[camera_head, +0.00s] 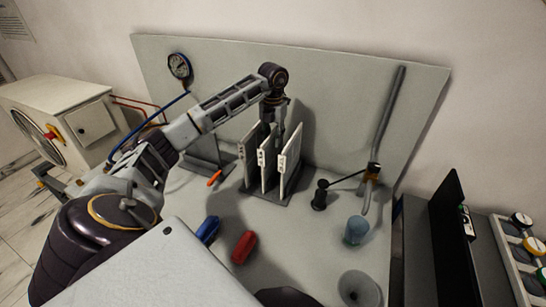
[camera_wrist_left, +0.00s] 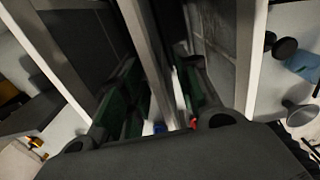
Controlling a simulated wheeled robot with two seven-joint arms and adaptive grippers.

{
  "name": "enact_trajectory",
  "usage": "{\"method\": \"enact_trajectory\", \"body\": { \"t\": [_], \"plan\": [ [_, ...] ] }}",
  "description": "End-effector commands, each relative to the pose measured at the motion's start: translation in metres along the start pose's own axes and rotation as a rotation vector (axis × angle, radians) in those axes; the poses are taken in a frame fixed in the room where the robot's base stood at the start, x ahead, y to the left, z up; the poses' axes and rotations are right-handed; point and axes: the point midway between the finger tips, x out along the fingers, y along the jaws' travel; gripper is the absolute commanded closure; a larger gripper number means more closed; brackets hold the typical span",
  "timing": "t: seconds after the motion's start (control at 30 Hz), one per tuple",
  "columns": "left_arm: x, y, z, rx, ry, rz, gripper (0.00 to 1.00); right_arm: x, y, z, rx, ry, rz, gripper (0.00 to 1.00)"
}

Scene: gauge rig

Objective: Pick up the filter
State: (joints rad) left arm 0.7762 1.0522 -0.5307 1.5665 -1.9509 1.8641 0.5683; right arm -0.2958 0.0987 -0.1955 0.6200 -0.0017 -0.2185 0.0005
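Three upright white-framed filter panels stand side by side in a dark rack (camera_head: 262,192) on the bench: a left one (camera_head: 249,146), a middle one (camera_head: 266,165) and a right one (camera_head: 290,160). My left gripper (camera_head: 274,125) points down into the rack from above and is partly hidden by the panels. In the left wrist view, its two green-padded fingers (camera_wrist_left: 158,98) straddle the edge of one panel (camera_wrist_left: 150,60), with gaps showing beside it. The gripper looks open. Contact with the panel cannot be made out. My right gripper is not in view.
A gauge (camera_head: 179,66) is on the back panel. Red (camera_head: 243,247) and blue (camera_head: 208,230) pieces lie in front of the rack. A blue-grey cup (camera_head: 356,230), a funnel (camera_head: 359,288) and a lever (camera_head: 388,125) stand right. A black screen (camera_head: 455,240) stands further right.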

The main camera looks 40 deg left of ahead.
Motion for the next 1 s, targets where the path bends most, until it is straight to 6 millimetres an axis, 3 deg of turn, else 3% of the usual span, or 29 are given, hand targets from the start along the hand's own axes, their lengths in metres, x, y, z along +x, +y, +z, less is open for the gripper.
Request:
{"method": "enact_trajectory", "body": {
  "t": [0.23, 0.77, 1.0],
  "plan": [
    [0.018, 0.000, 0.000, 0.000, 0.001, 0.000, 0.68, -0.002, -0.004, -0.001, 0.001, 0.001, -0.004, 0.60],
    [0.020, 0.000, 0.000, 0.000, 0.000, 0.000, 0.68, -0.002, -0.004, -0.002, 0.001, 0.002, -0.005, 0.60],
    [0.020, 0.000, 0.000, 0.000, 0.000, 0.000, 0.99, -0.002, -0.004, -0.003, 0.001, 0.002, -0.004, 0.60]
  ]
}}
